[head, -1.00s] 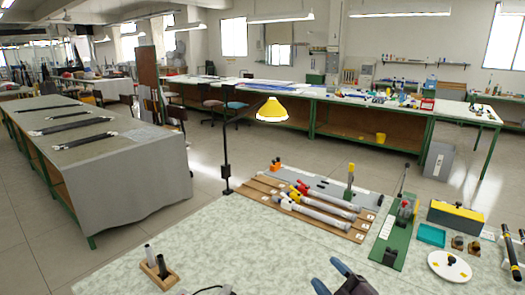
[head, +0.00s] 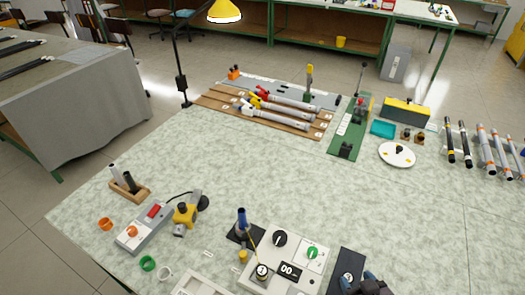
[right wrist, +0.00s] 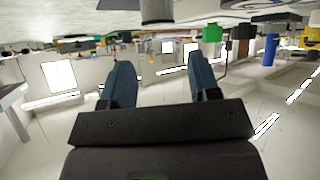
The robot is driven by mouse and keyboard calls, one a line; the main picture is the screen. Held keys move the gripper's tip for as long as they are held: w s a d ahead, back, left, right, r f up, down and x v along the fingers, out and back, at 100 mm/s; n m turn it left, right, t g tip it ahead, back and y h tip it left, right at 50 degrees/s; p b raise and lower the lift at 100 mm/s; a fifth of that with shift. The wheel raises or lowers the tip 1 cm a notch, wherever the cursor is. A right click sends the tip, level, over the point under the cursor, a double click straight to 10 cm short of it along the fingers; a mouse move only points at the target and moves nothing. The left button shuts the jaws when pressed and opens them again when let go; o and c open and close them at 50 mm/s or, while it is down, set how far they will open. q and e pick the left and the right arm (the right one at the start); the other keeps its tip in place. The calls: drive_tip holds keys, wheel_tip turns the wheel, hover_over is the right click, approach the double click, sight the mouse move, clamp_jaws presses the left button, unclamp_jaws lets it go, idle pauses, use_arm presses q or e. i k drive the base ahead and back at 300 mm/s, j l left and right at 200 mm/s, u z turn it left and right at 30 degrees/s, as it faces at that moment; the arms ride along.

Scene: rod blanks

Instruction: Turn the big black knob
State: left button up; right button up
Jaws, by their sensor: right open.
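The big black knob (head: 280,238) sits on a white control box (head: 253,256) at the front of the table, with a white mark on its face. In the right wrist view, which looks upside down, a black knob (right wrist: 243,32) shows beside a green one. My right gripper (head: 366,282) is at the bottom edge of the head view, right of the box and apart from the knob. Its two blue fingers (right wrist: 160,72) are spread with nothing between them. My left gripper is not in view.
A black plate (head: 349,262) lies by my right gripper. The table middle is clear.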

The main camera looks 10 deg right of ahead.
sight(280, 237)
drive_tip(key=z, duration=0.45)
drive_tip(key=k+l+z, duration=0.15)
drive_tip(key=k+z, duration=0.2)
drive_tip(key=k+l+z, duration=0.4)
drive_tip(key=k, duration=0.15)
drive_tip(key=k+j, duration=0.05)
